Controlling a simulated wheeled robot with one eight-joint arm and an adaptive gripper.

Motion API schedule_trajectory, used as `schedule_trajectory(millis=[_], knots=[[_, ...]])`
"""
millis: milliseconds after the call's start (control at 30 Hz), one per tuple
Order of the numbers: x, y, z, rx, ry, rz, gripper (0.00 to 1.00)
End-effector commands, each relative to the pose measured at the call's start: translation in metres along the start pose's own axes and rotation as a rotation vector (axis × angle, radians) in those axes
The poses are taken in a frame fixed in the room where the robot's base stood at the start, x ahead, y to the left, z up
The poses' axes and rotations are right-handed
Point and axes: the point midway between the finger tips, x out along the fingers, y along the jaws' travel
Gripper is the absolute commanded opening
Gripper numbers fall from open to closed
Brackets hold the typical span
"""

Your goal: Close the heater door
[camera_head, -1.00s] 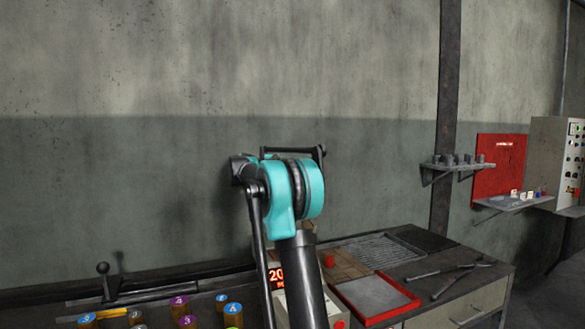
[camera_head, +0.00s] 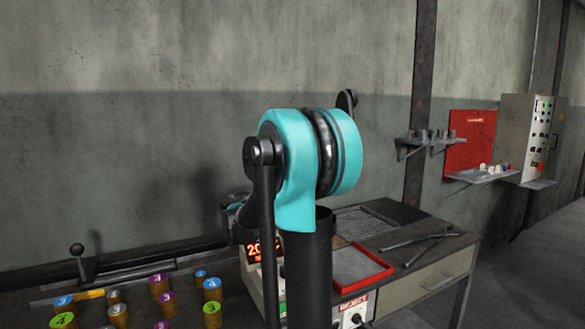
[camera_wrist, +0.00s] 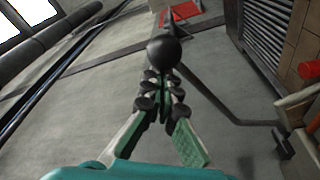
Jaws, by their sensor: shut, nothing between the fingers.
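My gripper (camera_wrist: 161,82) shows in the wrist view with its dark and green fingers together and nothing between them. A round black knob (camera_wrist: 163,50) lies just beyond the fingertips in that view. A dark bent rod (camera_wrist: 225,110) runs from it down to the right. I cannot tell whether the fingers touch the knob. No heater door can be made out for sure in either view. In the head view, a box with a red digital display (camera_head: 262,248) stands on the bench, partly hidden by my arm. My fingers cannot be made out there.
Several numbered cylinders (camera_head: 160,287) stand at the lower left, near a black-knobbed lever (camera_head: 77,249). A red-rimmed tray (camera_head: 387,269) and tongs (camera_head: 425,240) lie on the bench at right. A shelf (camera_head: 428,137) and control cabinet (camera_head: 524,140) are farther right.

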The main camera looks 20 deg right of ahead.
Motion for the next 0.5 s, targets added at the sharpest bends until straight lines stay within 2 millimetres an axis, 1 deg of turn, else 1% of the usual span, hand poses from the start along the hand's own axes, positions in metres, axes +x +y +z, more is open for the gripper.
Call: schedule_trajectory(millis=[33,200,333,500], knots=[[-0.003,-0.005,0.012,0.036,-0.001,0.009,0.0],[-0.009,-0.019,0.042,0.147,-0.001,0.035,0.0],[-0.013,-0.029,0.058,0.212,0.0,0.049,0.0],[-0.017,-0.039,0.072,0.269,-0.001,0.062,0.0]])
